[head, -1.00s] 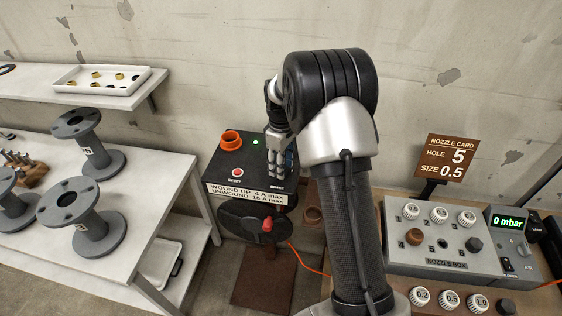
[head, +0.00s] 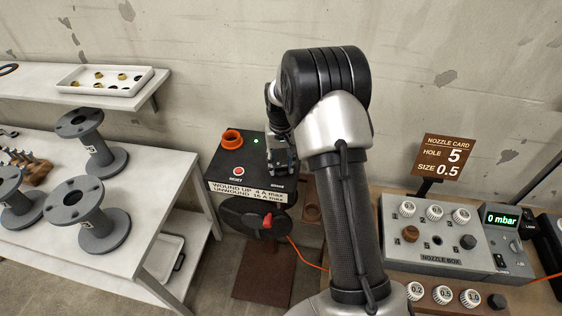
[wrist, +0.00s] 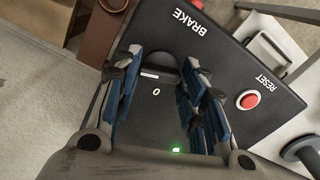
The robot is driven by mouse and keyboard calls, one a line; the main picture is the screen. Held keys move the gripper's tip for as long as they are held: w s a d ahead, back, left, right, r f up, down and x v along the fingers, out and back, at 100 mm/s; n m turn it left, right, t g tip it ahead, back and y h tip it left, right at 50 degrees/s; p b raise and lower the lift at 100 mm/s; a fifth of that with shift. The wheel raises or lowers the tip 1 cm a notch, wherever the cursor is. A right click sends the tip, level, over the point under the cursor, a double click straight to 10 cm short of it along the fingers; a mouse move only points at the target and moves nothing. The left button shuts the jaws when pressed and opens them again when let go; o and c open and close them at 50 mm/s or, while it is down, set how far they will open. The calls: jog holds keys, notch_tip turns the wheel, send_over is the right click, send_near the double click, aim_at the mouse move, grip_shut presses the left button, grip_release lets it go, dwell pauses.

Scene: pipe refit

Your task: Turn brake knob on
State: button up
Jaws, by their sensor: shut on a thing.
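The brake knob (wrist: 155,63) is dark and sits on the black control box, beside the white word BRAKE in the wrist view. A short white mark shows at the knob's near edge, close to a printed 0. My gripper (wrist: 161,56) points down at the box, with its blue-padded fingers on either side of the knob, shut on it. In the head view my gripper (head: 281,157) is at the box's right end and hides the knob. The control box (head: 222,160) also carries a red reset button (head: 238,171) and a lit green lamp (head: 256,140).
A table with grey flanged spools (head: 88,213) is at left. The nozzle box (head: 440,258) is at right.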

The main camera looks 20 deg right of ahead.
aim_at(281, 166)
jog(key=shift+m, duration=1.8)
jog(key=o, duration=1.1)
jog(key=shift+c, duration=0.2)
notch_tip(281, 166, up, 12)
